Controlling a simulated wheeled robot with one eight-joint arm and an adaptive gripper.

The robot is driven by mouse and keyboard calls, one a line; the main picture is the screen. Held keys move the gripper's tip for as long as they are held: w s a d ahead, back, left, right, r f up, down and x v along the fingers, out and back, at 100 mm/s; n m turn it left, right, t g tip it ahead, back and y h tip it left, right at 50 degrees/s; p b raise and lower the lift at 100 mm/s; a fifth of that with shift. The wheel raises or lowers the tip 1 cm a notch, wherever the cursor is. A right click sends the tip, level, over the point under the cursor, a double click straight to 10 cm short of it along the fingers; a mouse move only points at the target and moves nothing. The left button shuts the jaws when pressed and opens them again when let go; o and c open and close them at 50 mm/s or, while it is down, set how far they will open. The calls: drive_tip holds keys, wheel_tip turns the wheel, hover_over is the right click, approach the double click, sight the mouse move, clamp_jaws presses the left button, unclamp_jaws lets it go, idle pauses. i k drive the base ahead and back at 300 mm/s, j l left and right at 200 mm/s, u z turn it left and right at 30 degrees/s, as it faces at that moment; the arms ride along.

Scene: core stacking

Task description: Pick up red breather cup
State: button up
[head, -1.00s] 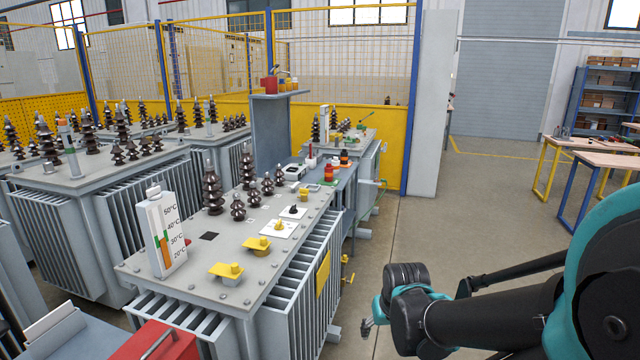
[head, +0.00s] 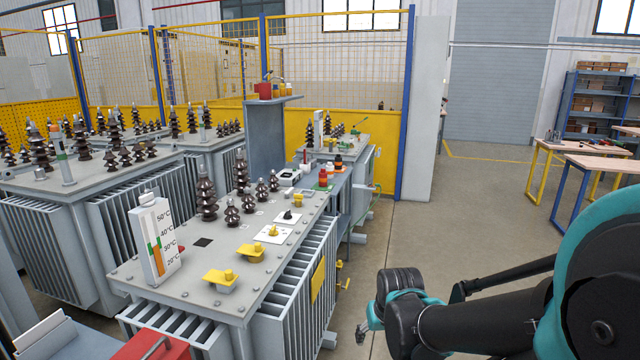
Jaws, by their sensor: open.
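A small red-orange cup-like piece (head: 324,179) stands on the grey bench behind the near transformer, beside a darker piece with an orange band (head: 338,163). A small red spot (head: 181,249) shows beside the thermometer on the near transformer, partly hidden. I cannot tell for sure which is the red breather cup. My gripper (head: 363,326) is at the lower right, in front of and right of the near transformer, far from these red pieces. It is open, and its fingers are small and partly hidden by my wrist.
The near transformer (head: 215,262) carries dark bushings, yellow caps (head: 221,278) and a tall thermometer (head: 153,240). A raised shelf (head: 275,99) holds a red box (head: 264,91). A red case (head: 150,348) sits lower left. Open floor (head: 420,235) lies right of the transformer.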

sight(323, 175)
drive_tip(key=k, duration=1.05)
drive_tip(key=k+u, duration=0.1)
drive_tip(key=u, duration=1.35)
drive_tip(key=i+l, duration=0.2)
drive_tip(key=l, duration=0.4)
drive_tip(key=i+l, duration=0.2)
drive_tip(key=l, duration=0.4)
drive_tip(key=i+l, duration=0.2)
drive_tip(key=l, duration=0.4)
drive_tip(key=i+l, duration=0.2)
drive_tip(key=l, duration=0.45)
drive_tip(key=i+l, duration=0.2)
drive_tip(key=l, duration=0.4)
drive_tip(key=i+l, duration=0.2)
drive_tip(key=l, duration=0.4)
drive_tip(key=i+l+u, duration=0.1)
drive_tip(key=l, duration=0.5)
drive_tip(key=i+l, duration=0.25)
drive_tip(key=l, duration=0.35)
